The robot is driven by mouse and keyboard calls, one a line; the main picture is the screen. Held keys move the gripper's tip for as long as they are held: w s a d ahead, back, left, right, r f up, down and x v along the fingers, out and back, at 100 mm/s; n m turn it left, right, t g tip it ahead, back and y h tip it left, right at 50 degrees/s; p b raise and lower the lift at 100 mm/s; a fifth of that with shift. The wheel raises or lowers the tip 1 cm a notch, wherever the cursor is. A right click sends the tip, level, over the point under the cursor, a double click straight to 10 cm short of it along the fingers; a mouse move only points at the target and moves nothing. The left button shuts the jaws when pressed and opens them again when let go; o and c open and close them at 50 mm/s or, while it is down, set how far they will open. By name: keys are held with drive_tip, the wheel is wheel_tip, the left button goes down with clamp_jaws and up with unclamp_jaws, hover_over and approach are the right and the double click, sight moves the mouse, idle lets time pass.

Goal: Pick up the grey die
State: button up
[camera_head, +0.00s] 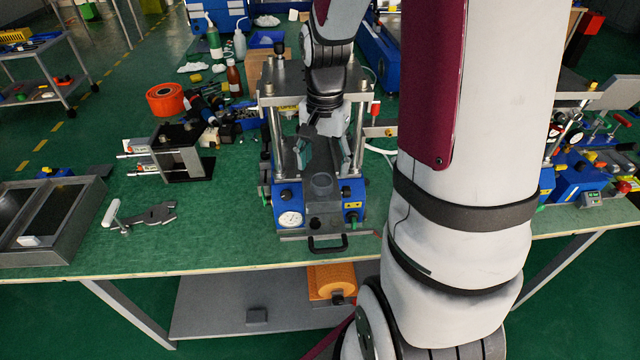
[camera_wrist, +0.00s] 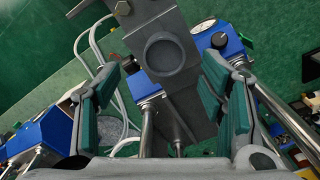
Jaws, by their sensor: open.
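The grey die (camera_head: 321,184), a short round piece with a dark hollow in its top, sits at the front of the blue and steel press (camera_head: 290,196). In the wrist view the die (camera_wrist: 164,54) stands on a grey metal plate, near the middle of the picture. My gripper (camera_head: 325,155) is open inside the press frame, behind the die in the head view. In the wrist view its green-padded fingers (camera_wrist: 160,72) lie to either side of the die with clear gaps. Whether the fingertips reach down to its height cannot be told.
The press posts (camera_head: 275,135) and top plate (camera_head: 300,80) stand close around my gripper. A round gauge (camera_head: 290,219) and black handle (camera_head: 328,244) are at the press front.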

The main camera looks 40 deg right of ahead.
sight(322, 181)
drive_tip(key=shift+w+f+p, duration=0.15)
drive_tip(key=shift+f, duration=1.3)
drive_tip(key=shift+w+f+p, duration=0.1)
drive_tip(key=shift+f+p, duration=0.05)
drive_tip(key=shift+f, duration=1.25)
clamp_jaws()
